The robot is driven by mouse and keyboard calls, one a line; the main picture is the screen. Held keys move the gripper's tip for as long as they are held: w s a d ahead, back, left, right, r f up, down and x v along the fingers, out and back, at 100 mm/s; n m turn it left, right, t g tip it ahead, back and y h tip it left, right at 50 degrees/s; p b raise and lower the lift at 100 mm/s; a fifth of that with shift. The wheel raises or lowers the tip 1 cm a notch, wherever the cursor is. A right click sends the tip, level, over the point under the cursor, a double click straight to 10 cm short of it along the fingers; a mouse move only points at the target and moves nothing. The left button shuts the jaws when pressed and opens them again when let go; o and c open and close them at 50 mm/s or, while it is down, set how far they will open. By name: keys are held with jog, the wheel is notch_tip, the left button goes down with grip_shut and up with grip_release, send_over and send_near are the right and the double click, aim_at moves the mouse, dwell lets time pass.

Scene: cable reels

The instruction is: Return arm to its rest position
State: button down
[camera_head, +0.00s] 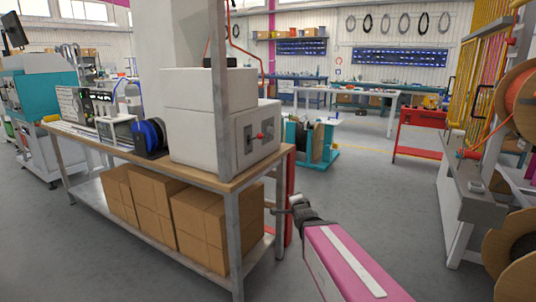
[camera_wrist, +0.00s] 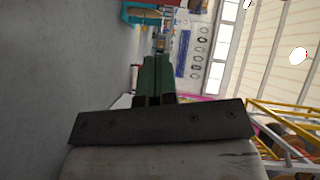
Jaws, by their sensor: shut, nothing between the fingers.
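My arm, with a pink and white link, reaches up from the bottom of the head view. My gripper (camera_head: 276,211) is at its end, small and dark, in front of the right end of a workbench (camera_head: 229,181). In the wrist view my gripper (camera_wrist: 158,60) shows two dark green fingers side by side, closed together with nothing between them. The wrist picture is turned on its side. Whether the gripper touches the bench or the red post (camera_head: 290,196) beside it cannot be told.
Cardboard boxes (camera_head: 203,226) fill the bench's lower shelf. A white machine (camera_head: 220,130) and a blue reel (camera_head: 150,137) stand on top. A reel machine (camera_head: 480,200) stands at right. A red cart (camera_head: 419,137) is farther back. Grey floor (camera_head: 375,200) between them is clear.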

jog(key=s+d+f+n+g+h, duration=0.1)
jog(key=s+d+f+n+g, duration=0.3)
jog(key=s+f+n+g, duration=0.3)
jog(key=s+d+f+n+g+h, duration=0.1)
jog(key=s+d+f+n+g, duration=0.3)
jog(key=s+f+g, duration=0.5)
jog(key=s+f+n, duration=0.1)
jog(key=n, duration=0.1)
jog(key=shift+s+f+n, duration=0.3)
jog(key=shift+s+n, duration=0.1)
jog(key=shift+a, duration=0.1)
